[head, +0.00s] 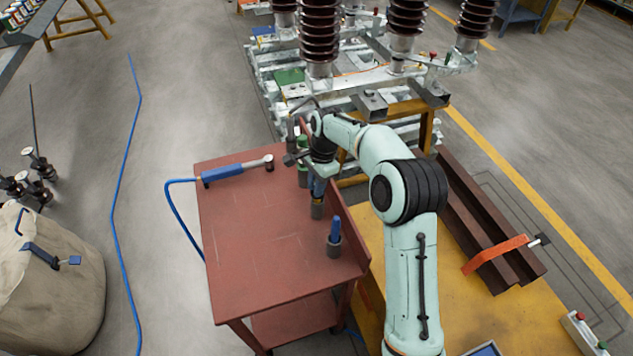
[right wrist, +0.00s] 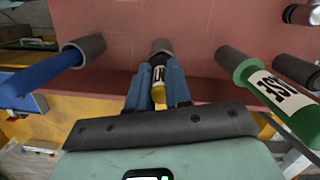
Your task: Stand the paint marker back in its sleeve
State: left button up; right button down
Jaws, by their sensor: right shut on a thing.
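My right gripper (head: 318,190) is over the red cart (head: 250,225), pointing down at a dark cylindrical sleeve (head: 317,211). In the right wrist view its two blue fingers (right wrist: 159,92) are shut on the paint marker (right wrist: 158,76), which has a white label and a yellow end. The marker is in line with the dark sleeve (right wrist: 161,46), its far end at or inside the sleeve's mouth; I cannot tell how deep. The fingers hide most of the marker in the head view. My left gripper is not in view.
A blue marker (head: 335,229) and a green marker (head: 302,146) stand in sleeves on either side. Another dark sleeve (right wrist: 295,72) is beside the green one. A blue-handled tool (head: 225,172) lies at the cart's far edge.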

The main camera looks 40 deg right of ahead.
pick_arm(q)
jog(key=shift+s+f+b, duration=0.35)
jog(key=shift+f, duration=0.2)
pick_arm(e)
jog(key=shift+f, duration=1.25)
jog(key=c, duration=1)
grip_release()
jog(key=shift+o, duration=0.2)
jog(key=shift+r, duration=0.1)
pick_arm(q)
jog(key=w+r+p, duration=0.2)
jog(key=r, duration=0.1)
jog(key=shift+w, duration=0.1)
pick_arm(e)
notch_tip(320, 180, up, 13)
jog(key=d, duration=0.2)
